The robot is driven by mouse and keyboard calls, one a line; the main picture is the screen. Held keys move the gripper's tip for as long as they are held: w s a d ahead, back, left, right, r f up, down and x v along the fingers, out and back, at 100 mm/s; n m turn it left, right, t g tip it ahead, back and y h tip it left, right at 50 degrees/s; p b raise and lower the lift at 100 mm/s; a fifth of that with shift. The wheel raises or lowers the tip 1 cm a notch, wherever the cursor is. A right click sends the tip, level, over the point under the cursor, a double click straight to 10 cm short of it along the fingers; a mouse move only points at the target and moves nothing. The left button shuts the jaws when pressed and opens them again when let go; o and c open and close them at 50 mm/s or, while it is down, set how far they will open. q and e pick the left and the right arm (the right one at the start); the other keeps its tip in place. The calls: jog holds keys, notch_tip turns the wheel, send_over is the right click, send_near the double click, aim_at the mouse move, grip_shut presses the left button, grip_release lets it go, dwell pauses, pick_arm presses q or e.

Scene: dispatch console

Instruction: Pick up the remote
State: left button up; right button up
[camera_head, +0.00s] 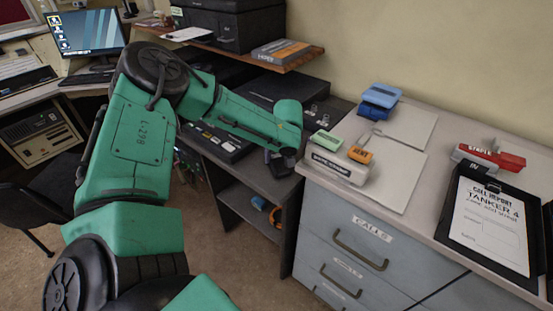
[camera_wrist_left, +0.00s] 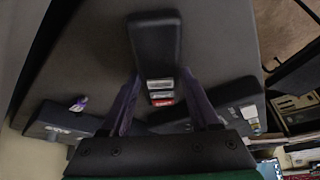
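A black remote-like device (camera_wrist_left: 155,45) with pale and red buttons at its near end shows in the left wrist view, lying on a dark surface. My left gripper (camera_wrist_left: 161,80) has its two fingers apart, one on each side of the device's near end. I cannot tell whether they touch it. In the head view my left gripper (camera_head: 281,163) is low at the right end of the dark desk, beside the grey drawer cabinet. The remote cannot be made out there. My right gripper is not in view.
The dark desk (camera_head: 260,175) has an open shelf below. The grey cabinet (camera_head: 345,235) holds a label maker (camera_head: 337,168), a blue stapler-like item (camera_head: 379,98) and a clipboard (camera_head: 490,225). A wooden shelf (camera_head: 300,60) hangs above the desk. More dark devices (camera_wrist_left: 60,120) lie near the fingers.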

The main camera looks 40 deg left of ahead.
pick_arm(q)
grip_shut()
